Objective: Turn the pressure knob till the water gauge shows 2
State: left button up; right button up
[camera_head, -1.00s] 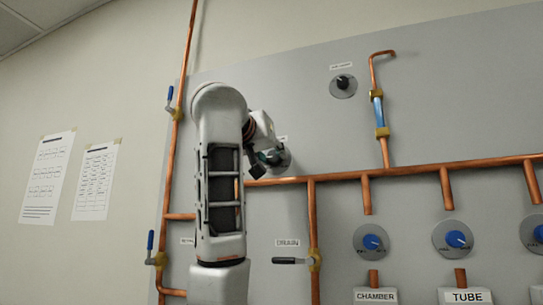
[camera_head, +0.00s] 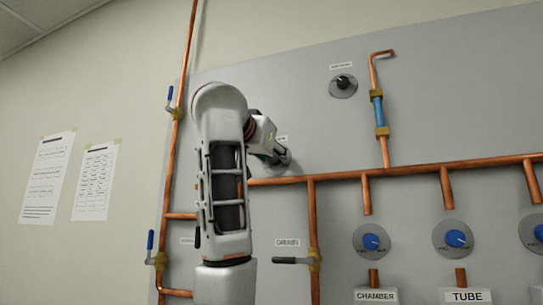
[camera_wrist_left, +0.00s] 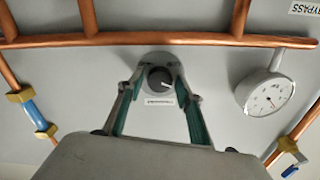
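A black knob (camera_wrist_left: 159,79) on a grey round plate is in the middle of the left wrist view. A small label beside it is upside down and unreadable. My left gripper (camera_wrist_left: 158,70) has its fingers on both sides of the knob, apart from each other; contact cannot be told. In the head view my left gripper (camera_head: 267,155) is at the knob's grey plate (camera_head: 283,163), and the arm hides much of it. A white round gauge (camera_wrist_left: 270,97) is right of the knob in the left wrist view; its figures are too small to read. My right gripper is not in view.
A horizontal copper pipe (camera_head: 410,168) runs close to the gripper. Another dark knob (camera_head: 343,82) and a blue tube (camera_head: 378,111) are at upper right. Blue knobs (camera_head: 371,241) are at lower right. A drain lever (camera_head: 292,261) is below the gripper.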

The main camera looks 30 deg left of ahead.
pick_arm(q)
jog(key=v, duration=1.2)
jog(key=shift+f, duration=0.1)
dwell(0.6)
